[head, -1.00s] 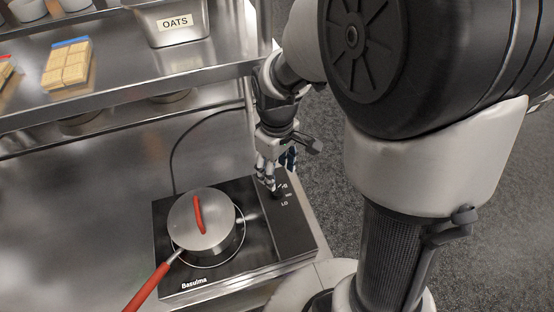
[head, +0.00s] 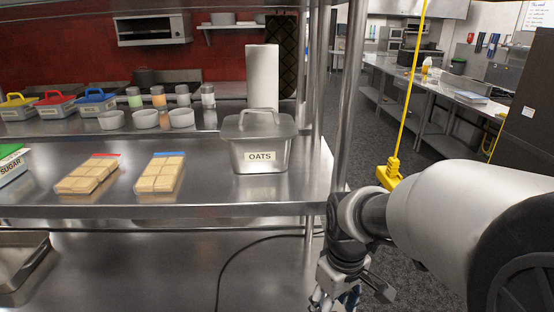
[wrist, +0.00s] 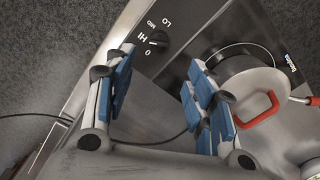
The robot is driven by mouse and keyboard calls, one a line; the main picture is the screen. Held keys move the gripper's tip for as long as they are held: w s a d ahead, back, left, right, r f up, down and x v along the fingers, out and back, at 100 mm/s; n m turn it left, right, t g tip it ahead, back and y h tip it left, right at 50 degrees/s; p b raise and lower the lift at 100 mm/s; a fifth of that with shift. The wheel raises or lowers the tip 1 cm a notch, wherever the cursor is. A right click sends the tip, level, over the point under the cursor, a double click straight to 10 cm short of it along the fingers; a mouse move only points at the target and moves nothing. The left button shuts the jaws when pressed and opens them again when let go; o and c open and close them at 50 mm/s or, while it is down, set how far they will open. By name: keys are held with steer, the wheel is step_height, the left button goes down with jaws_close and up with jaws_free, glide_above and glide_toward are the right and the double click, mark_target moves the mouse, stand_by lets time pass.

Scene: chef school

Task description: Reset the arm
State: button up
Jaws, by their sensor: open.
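My gripper (wrist: 160,105) is open and empty in the wrist view, its blue-padded fingers spread apart. The induction cooker's black knob (wrist: 158,40) shows beyond the fingers, apart from them, beside the marks HI, MID, LO and 0. The lidded pot (wrist: 248,90) with a red lid handle stands on the cooker to the right, partly behind a finger. In the head view my gripper (head: 335,298) hangs at the bottom edge, partly cut off, at the right end of the steel counter. The cooker and pot are out of the head view.
A steel shelf (head: 210,208) above the counter holds an OATS bin (head: 262,150), two packs of yellow blocks (head: 160,173) and several bowls. A steel post (head: 348,90) and a hanging yellow cable box (head: 389,177) are near my arm. The floor at right is open.

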steer(key=s+r+m+t, duration=0.4)
steer(key=s+r, duration=0.5)
steer(key=s, duration=0.5)
steer(key=shift+s+d+r+m, duration=0.15)
steer(key=shift+d+r+m, duration=0.1)
steer(key=shift+m, duration=0.55)
